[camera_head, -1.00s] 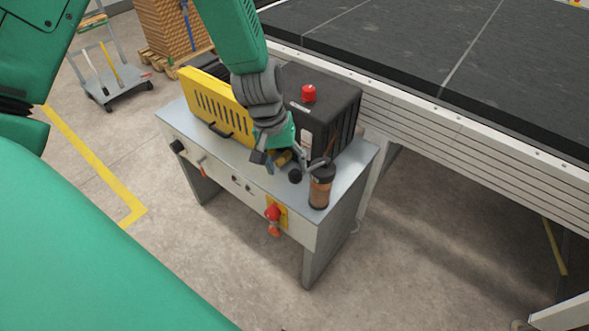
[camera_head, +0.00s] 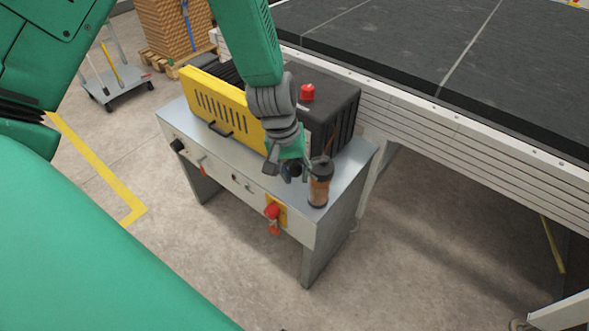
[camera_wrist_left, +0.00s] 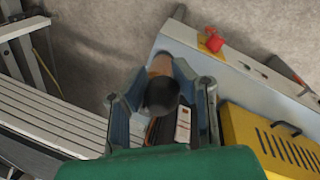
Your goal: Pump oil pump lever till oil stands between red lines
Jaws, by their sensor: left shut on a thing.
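The oil container (camera_head: 319,190) is a small clear cylinder with a dark cap and amber oil, at the right front corner of the grey machine table. Its red lines are too small to make out. My left gripper (camera_head: 287,170) is beside it on the left, shut on the dark round knob of the pump lever. In the left wrist view the lever knob (camera_wrist_left: 161,95) lies between the fingers of the left gripper (camera_wrist_left: 163,92), with the amber container (camera_wrist_left: 160,66) just beyond it. The gripper hides most of the lever. My right gripper is not in view.
The metal table (camera_head: 240,165) carries a yellow slotted guard (camera_head: 217,103) and a black box (camera_head: 335,105) with a red button (camera_head: 307,92). A red switch (camera_head: 272,212) is on its front. A conveyor (camera_head: 430,60) runs behind on the right.

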